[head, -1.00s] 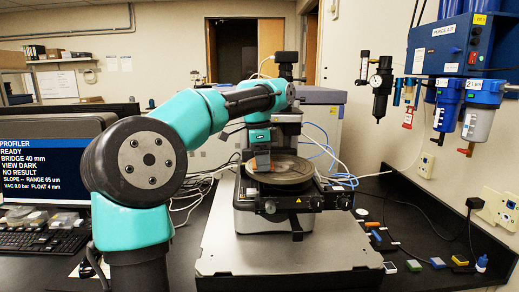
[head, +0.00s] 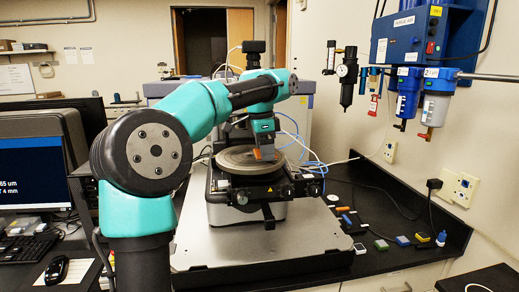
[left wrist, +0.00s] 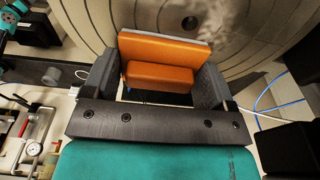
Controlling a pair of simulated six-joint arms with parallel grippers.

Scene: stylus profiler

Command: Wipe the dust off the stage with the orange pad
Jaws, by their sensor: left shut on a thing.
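My left gripper (head: 264,148) is over the right part of the round grey stage (head: 232,162) and is shut on the orange pad (head: 267,154). In the left wrist view the pad (left wrist: 160,78) sits between the two dark fingers, with a thin grey layer along its far edge. The stage (left wrist: 105,22) shows ring grooves there, and pale, smeary dust (left wrist: 222,18) lies beyond and to the right of the pad. The pad is at or just above the surface; I cannot tell if it touches. My right gripper is not in view.
The profiler stands on a metal plate (head: 300,255). Blue tubes (head: 312,160) run behind the stage. A monitor (head: 35,170) stands at left.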

